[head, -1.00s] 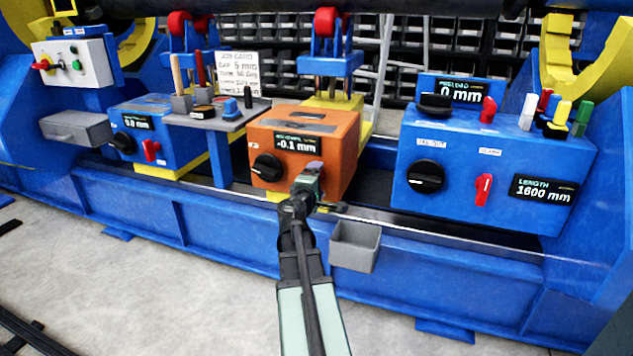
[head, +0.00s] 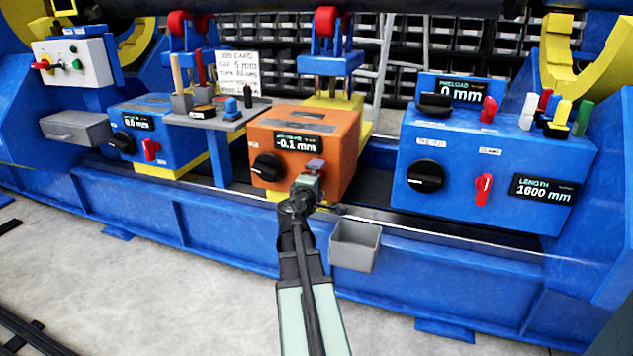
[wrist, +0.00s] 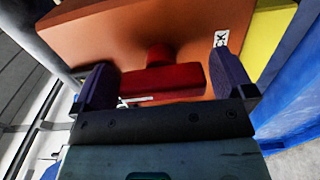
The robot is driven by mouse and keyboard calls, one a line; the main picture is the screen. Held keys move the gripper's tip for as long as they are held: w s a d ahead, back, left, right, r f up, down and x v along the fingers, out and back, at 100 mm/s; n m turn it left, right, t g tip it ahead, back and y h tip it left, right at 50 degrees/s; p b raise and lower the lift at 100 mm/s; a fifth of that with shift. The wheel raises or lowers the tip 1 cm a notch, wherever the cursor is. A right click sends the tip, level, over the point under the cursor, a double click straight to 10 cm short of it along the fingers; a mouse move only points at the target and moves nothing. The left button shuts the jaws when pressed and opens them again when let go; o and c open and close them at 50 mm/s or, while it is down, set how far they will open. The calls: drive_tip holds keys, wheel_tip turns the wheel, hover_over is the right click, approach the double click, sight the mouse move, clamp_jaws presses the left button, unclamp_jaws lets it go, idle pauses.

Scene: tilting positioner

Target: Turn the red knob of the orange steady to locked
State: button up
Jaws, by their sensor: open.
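The orange steady (head: 332,130) stands in the middle of the blue bed in the head view. Its display reads -0.1 mm, and a black dial (head: 267,167) sits on its front. The red knob (wrist: 162,82) shows in the wrist view as a bar on a round stem, lying crosswise in the picture. My gripper (wrist: 158,88) is open, with one dark finger beyond each end of the knob. Whether the fingers touch it I cannot tell. In the head view my gripper (head: 308,180) is at the steady's front and hides the knob. A small white label is partly readable.
A grey bin (head: 355,246) hangs on the bed front, just right of my arm. A blue box (head: 460,210) with dials and red knobs stands to the right. A grey tool shelf (head: 216,117) and another blue steady (head: 165,140) stand to the left.

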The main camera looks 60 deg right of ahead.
drive_tip(key=v, duration=1)
drive_tip(key=shift+a, duration=0.4)
drive_tip(key=shift+s, duration=0.15)
